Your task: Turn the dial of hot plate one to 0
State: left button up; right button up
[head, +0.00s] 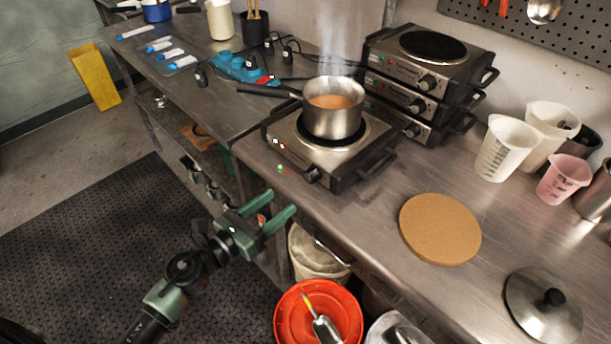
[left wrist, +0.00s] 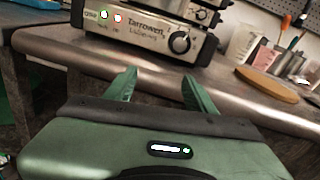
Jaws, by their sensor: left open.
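A hot plate (head: 345,176) stands near the front edge of the steel counter with a steaming saucepan (head: 333,122) on it. Its round dial (head: 312,174) is on the front face; the dial also shows in the left wrist view (left wrist: 180,42), right of two lit indicator lights. I see no plate number; the dial's setting is too small to read. My left gripper (head: 284,204) is open and empty, in front of and below the dial, apart from it. In the left wrist view its fingers (left wrist: 159,78) point up toward the hot plate. My right gripper is not in view.
Several more hot plates (head: 413,107) are stacked behind, with dials of their own. The saucepan's handle (head: 262,91) sticks out left. A cork mat (head: 440,230) and a lid (head: 543,306) lie to the right. A red bucket (head: 285,325) stands below the counter edge.

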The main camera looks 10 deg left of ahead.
aim_at(308, 177)
pick_arm(q)
jog(key=w+d+r+m, duration=0.1)
jog(key=w+d+r+m+p, duration=0.1)
jog(key=w+d, duration=0.1)
jog(key=w+d+r+m+h+p, duration=0.1)
jog(key=w+d+r, duration=0.1)
jog(key=shift+w+d+r+m, duration=0.1)
jog(key=shift+w+d+m, duration=0.05)
jog(key=shift+m, duration=0.15)
jog(key=shift+w+d+p, duration=0.25)
jog(key=shift+w+p, duration=0.05)
jog(key=shift+w, duration=0.05)
jog(key=shift+c, duration=0.3)
grip_shut()
